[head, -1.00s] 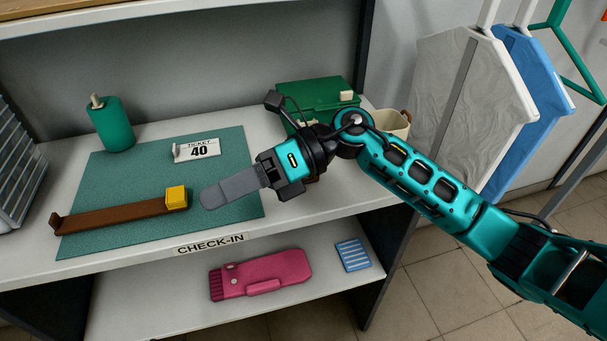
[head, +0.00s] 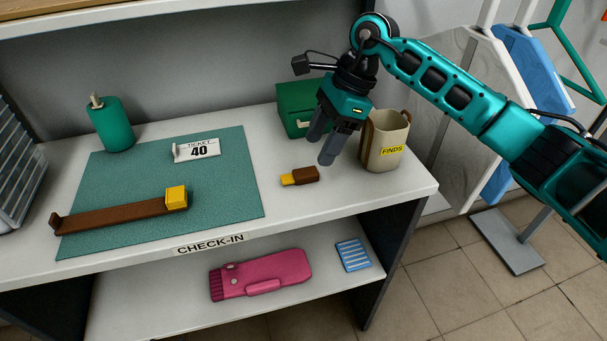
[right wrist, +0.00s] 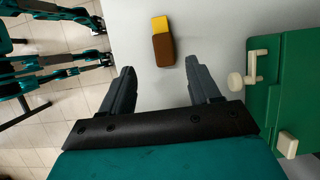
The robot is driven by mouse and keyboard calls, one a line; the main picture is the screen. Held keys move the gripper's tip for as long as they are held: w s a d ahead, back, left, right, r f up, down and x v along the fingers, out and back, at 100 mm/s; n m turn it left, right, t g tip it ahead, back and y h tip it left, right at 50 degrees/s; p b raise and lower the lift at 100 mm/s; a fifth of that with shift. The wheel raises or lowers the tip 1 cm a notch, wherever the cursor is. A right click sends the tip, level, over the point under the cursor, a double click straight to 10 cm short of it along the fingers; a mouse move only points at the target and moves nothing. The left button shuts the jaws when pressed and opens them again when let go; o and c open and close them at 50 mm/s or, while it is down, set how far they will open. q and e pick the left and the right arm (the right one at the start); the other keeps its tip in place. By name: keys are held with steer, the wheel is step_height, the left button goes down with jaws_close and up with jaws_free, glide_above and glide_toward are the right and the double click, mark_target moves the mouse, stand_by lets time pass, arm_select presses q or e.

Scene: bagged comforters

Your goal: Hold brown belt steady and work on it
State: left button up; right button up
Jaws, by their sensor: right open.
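The brown belt (head: 120,214) lies flat on the green mat (head: 228,165), with a yellow block (head: 176,197) at its right end and an upturned left end. A small brown piece (head: 305,175) with a yellow tip lies on the bare counter right of the mat. It also shows in the right wrist view (right wrist: 163,50), ahead of the fingers. My right gripper (head: 322,145) is open and empty. It points down above the counter, behind and right of the small piece and apart from it. I see no left gripper in the head view.
A beige FINDS bin (head: 386,142) stands just right of my right gripper. A green box (head: 298,105) stands behind it. A ticket sign (head: 196,150) and a teal cylinder (head: 110,124) are at the back left.

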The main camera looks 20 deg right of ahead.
mark_target(304, 172)
steer(key=shift+w+x, duration=0.15)
steer(key=shift+x, duration=1.55)
steer(key=shift+w+x, duration=0.15)
steer(key=shift+x, duration=1.55)
steer(key=shift+a+r, duration=0.1)
steer(key=shift+a, duration=0.05)
steer(key=c, duration=1.1)
step_height(304, 172, up, 10)
